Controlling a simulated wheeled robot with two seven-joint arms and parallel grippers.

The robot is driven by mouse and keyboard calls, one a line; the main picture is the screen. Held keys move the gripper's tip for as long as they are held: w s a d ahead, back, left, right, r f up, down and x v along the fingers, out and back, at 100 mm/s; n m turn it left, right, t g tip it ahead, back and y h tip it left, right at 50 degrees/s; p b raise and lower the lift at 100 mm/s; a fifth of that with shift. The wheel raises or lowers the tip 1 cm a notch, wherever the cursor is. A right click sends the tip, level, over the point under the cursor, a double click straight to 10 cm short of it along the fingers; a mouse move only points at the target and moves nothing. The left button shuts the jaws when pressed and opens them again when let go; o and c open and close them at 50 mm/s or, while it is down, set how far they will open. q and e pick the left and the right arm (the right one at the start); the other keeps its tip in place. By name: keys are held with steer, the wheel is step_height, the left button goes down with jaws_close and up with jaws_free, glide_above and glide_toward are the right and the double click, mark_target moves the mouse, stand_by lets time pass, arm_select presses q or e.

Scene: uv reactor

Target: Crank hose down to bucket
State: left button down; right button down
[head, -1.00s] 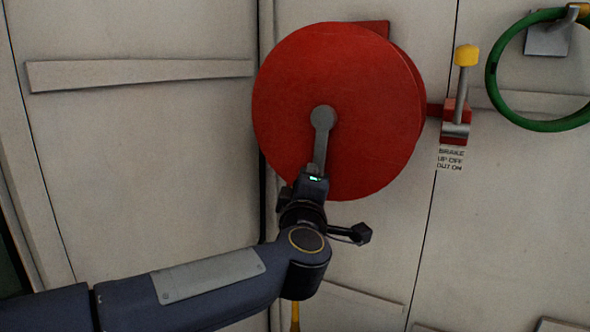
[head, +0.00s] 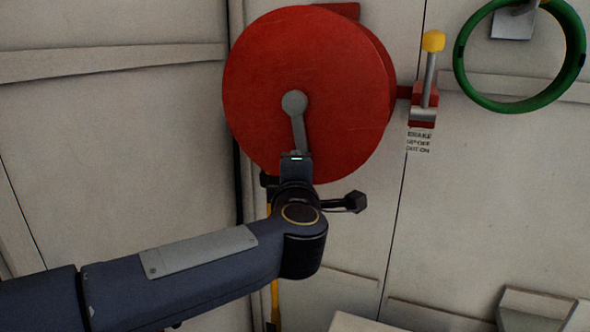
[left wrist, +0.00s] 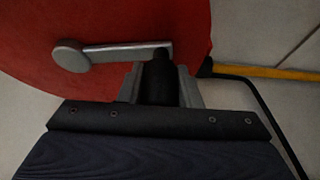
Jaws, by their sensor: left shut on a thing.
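A large red hose reel (head: 330,70) is mounted on the wall, with a grey crank arm (head: 298,125) at its hub pointing down. My left gripper (head: 296,165) is at the crank's lower end. In the left wrist view, my left gripper (left wrist: 163,80) is shut on the dark crank handle (left wrist: 158,75), and the grey crank arm (left wrist: 115,52) runs left from it to the hub. A brake lever (head: 430,75) with a yellow knob stands upright on a red bracket right of the reel. A yellow hose (head: 274,300) hangs below the reel, partly behind my arm. No bucket shows.
A green ring (head: 462,75) hangs on a wall bracket at the upper right. A label (head: 419,141) about the brake is under the lever. Pale box-like edges (head: 540,305) show at the lower right. The wall between is clear.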

arm_select(q)
steer(key=c, duration=1.1)
jaws_free()
steer(key=shift+d, duration=0.1)
steer(key=shift+o, duration=0.2)
steer(key=shift+s, duration=0.5)
steer(key=s+b, duration=0.2)
steer(key=s, duration=0.5)
steer(key=shift+w, duration=0.1)
